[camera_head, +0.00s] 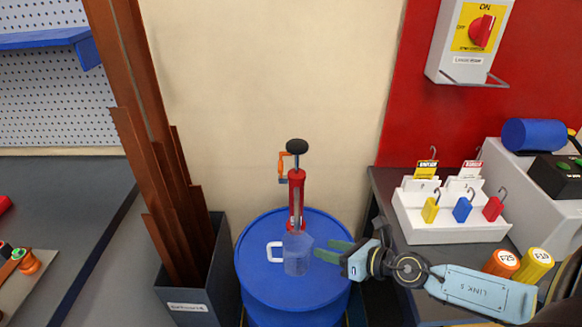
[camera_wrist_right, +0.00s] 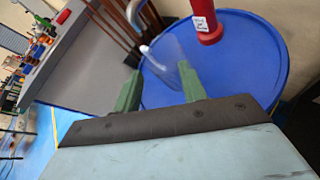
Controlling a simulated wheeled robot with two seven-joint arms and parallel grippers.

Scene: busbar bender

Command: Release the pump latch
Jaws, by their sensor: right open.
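A red hand pump (camera_head: 296,200) stands upright on the blue drum (camera_head: 262,290), with a black knob (camera_head: 297,146) on top. An orange latch (camera_head: 282,164) sits at the left of the pump's upper end, below the knob. In the right wrist view only the lower part of the pump (camera_wrist_right: 207,18) shows; the latch is out of that view. My right gripper (camera_head: 327,249) is open, low over the drum, right of a clear jug and below the latch. In the right wrist view its green fingers (camera_wrist_right: 160,84) stand apart with the jug beyond them. My left gripper is not in view.
The clear jug (camera_head: 297,262) with a white handle stands on the drum in front of the pump. Copper bars (camera_head: 165,190) stand in a grey bin (camera_head: 190,300) at left. A white padlock rack (camera_head: 450,228) is on the right bench. The wall behind the pump is clear.

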